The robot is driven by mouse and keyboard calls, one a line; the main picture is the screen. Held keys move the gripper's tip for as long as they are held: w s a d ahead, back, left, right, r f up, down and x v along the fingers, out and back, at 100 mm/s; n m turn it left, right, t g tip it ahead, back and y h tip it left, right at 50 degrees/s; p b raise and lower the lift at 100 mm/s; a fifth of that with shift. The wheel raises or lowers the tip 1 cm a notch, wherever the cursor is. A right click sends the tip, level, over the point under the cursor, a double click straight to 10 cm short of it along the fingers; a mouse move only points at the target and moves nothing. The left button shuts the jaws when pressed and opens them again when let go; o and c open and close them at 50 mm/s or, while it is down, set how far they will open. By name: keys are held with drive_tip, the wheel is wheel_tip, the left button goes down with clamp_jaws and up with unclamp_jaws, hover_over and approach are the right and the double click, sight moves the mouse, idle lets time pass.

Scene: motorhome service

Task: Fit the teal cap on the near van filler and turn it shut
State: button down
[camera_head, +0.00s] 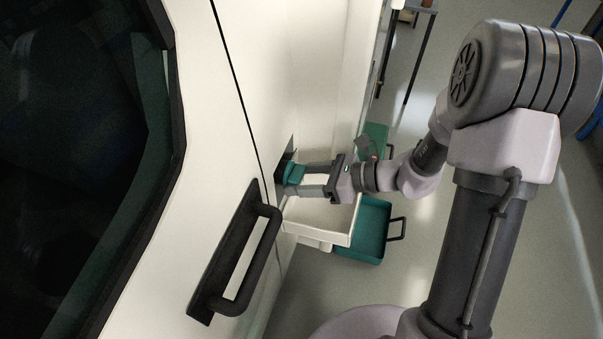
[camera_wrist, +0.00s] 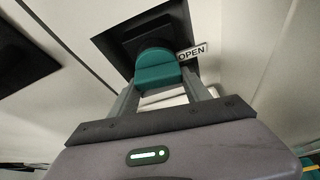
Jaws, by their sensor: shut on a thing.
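The teal cap (camera_wrist: 158,72) is between the fingers of my gripper (camera_wrist: 163,84), which is shut on it. In the wrist view the cap sits right against the dark van filler (camera_wrist: 142,38), in front of its round opening. Whether it is seated or only touching cannot be told. In the head view the cap (camera_head: 294,173) is at the van's side wall, with my gripper (camera_head: 303,180) reaching it from the right. The filler's dark plate (camera_head: 284,160) shows partly behind the cap.
An "OPEN" label (camera_wrist: 192,51) is beside the filler. A black grab handle (camera_head: 245,260) sticks out from the van wall near the filler. A white tray (camera_head: 325,222) is below my gripper, and a teal box (camera_head: 374,228) with a dark handle stands lower right. Open floor lies right.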

drive_tip(key=shift+r+m+p, duration=0.15)
drive_tip(key=shift+m+p, duration=0.15)
drive_tip(key=shift+p, duration=0.2)
drive_tip(key=m+g+p, duration=0.1)
drive_tip(key=p, duration=0.2)
drive_tip(key=shift+s+m+y, duration=0.1)
drive_tip(key=shift+m+y, duration=0.2)
drive_tip(key=shift+y, duration=0.1)
drive_tip(key=shift+m+g+p, duration=0.5)
drive_tip(key=shift+m+p, duration=0.1)
drive_tip(key=shift+m, duration=0.1)
drive_tip(key=shift+s+y, duration=0.1)
drive_tip(key=shift+y, duration=0.2)
